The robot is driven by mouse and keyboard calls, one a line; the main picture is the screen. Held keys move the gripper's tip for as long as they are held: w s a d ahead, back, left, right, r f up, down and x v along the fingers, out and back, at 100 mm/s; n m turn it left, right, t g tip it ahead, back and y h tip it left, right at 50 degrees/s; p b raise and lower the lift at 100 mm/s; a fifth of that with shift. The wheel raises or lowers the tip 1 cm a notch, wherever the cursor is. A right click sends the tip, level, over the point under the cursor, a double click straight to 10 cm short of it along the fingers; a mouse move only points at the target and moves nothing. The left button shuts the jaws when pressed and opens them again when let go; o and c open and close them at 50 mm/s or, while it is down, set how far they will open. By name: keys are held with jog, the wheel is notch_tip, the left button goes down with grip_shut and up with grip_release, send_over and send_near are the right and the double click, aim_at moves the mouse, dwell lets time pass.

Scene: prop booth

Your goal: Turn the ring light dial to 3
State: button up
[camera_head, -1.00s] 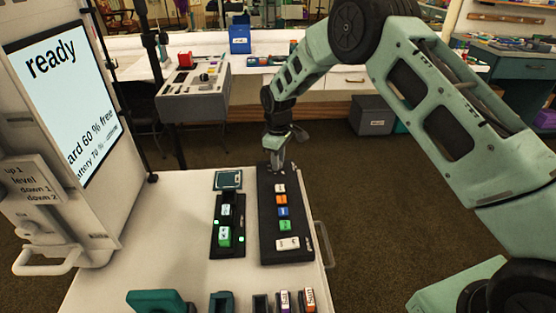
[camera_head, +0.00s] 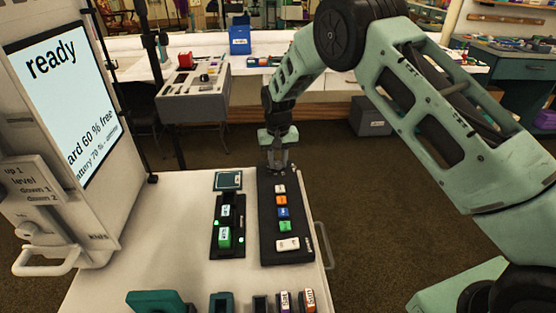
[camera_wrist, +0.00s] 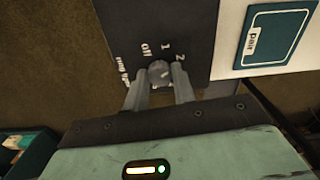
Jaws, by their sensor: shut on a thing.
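The ring light dial (camera_wrist: 158,72) is a small grey round knob at the far end of a black control panel (camera_head: 264,245). In the wrist view the marks "off", "1" and "2" sit around it, with partly hidden lettering at the left. I cannot read where the dial points, and no 3 is visible. My gripper (camera_wrist: 159,80) has one finger on each side of the dial and is shut on it. In the head view my gripper (camera_head: 277,163) comes down on the panel's far end and hides the dial.
The panel carries several coloured buttons and a white switch (camera_head: 287,244). To its left are a black unit with two green-lit switches (camera_head: 224,237) and a teal "pair" plate (camera_head: 228,180). Several small holders line the front of the white table (camera_head: 185,265). A screen (camera_head: 62,90) stands left.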

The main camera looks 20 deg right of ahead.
aim_at(278, 163)
jog(key=m, duration=0.5)
jog(key=shift+r, duration=0.1)
jog(key=shift+w+m+p, duration=0.1)
jog(key=shift+m+p, duration=0.35)
jog(key=shift+m, duration=1.95)
jog(key=o, duration=1)
notch_tip(278, 163, up, 17)
jog(key=b, duration=0.1)
jog(key=shift+r, duration=0.15)
